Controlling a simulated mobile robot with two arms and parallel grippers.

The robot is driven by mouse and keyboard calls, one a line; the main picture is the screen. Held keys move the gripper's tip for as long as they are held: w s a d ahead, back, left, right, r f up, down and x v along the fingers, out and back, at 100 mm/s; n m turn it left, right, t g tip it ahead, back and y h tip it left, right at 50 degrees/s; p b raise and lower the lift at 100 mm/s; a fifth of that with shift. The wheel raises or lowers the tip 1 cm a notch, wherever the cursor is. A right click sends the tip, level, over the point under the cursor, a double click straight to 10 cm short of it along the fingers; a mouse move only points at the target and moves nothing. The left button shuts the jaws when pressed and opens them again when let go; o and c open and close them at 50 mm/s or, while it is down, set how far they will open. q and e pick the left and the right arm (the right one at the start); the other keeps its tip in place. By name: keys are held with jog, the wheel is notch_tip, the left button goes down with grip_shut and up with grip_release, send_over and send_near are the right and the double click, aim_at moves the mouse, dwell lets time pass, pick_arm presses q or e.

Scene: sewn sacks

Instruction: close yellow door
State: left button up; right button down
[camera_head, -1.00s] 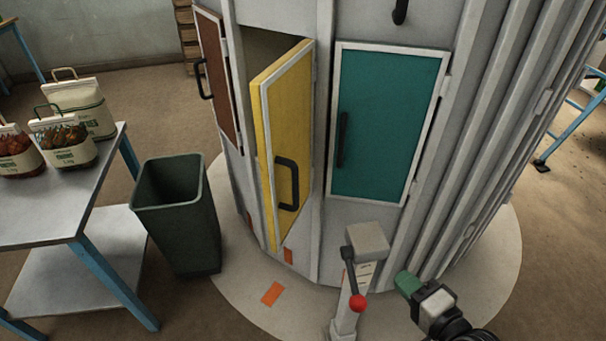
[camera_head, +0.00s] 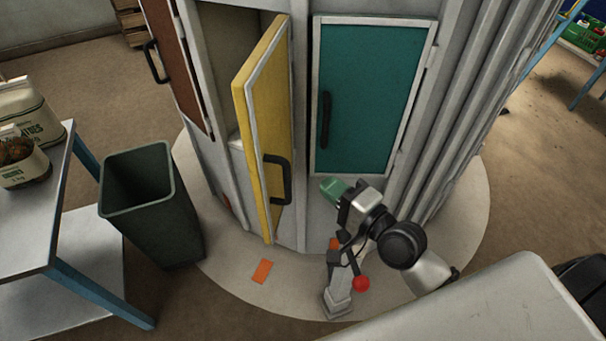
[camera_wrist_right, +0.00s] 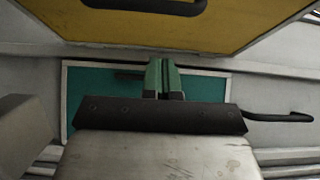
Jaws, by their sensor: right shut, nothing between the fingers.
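The yellow door (camera_head: 268,120) stands ajar on the round grey cabinet, its hinge side on the right and its free edge swung out to the left. A black handle (camera_head: 287,180) is on its outer face. In the right wrist view the yellow door (camera_wrist_right: 240,25) fills the top, with part of its handle (camera_wrist_right: 145,5) at the upper edge. My right gripper (camera_head: 328,187) is right of the yellow door, apart from it, below the teal door. Its green fingers (camera_wrist_right: 164,76) are together and empty. My left gripper is not in view.
The teal door (camera_head: 365,100) is shut, right of the yellow one. A brown door (camera_head: 178,60) is at the left. A lever with a red knob (camera_head: 361,283) stands below my right arm. A dark green bin (camera_head: 150,205) and a table (camera_head: 35,215) are at the left.

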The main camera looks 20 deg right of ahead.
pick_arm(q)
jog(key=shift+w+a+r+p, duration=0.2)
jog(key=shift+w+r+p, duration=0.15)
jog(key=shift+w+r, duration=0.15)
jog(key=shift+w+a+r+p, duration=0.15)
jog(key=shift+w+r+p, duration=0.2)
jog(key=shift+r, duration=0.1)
pick_arm(e)
jog(key=w+a, duration=0.1)
jog(key=a, duration=0.1)
jog(key=w+a, duration=0.2)
jog(key=shift+w+a, duration=0.15)
jog(key=shift+a, duration=0.15)
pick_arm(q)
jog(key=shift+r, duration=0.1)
